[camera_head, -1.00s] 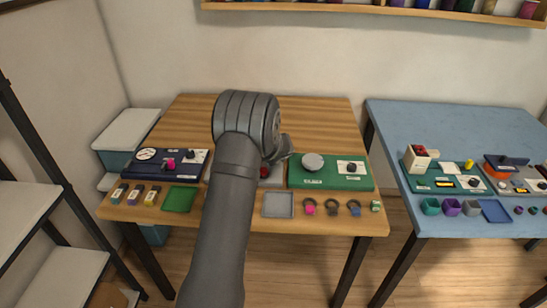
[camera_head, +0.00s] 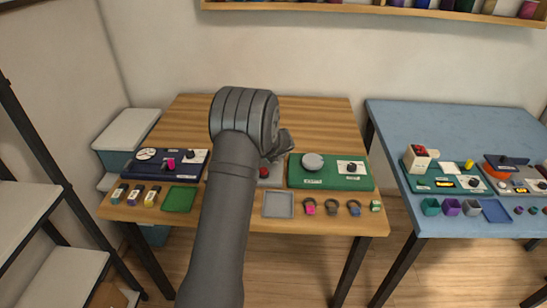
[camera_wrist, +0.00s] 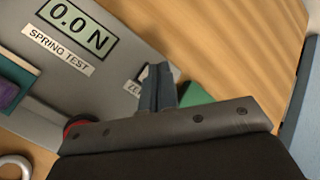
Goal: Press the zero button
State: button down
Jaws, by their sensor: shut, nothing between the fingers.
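In the wrist view, my gripper (camera_wrist: 157,78) is shut and empty, its fingers over the edge of a grey panel (camera_wrist: 120,62). The panel carries a display (camera_wrist: 77,25) reading 0.0 N and a label, SPRING TEST (camera_wrist: 58,51). A small white label (camera_wrist: 133,87), partly covered by the fingers, starts with what looks like a Z. The zero button itself cannot be made out; the fingers hide the spot beside that label. Whether the fingertips touch the panel cannot be told. In the head view, my arm covers most of this panel (camera_head: 272,180).
A red knob (camera_wrist: 75,128) sits on the panel near the gripper body. A green board (camera_head: 330,183) with a round grey disc (camera_head: 313,161) stands right of the panel. A dark blue board (camera_head: 165,173) stands left. A grey tray (camera_head: 278,205) lies in front.

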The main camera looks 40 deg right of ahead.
jog(key=shift+r, duration=2.45)
notch_tip(320, 180, up, 4)
jog(key=shift+f, duration=0.1)
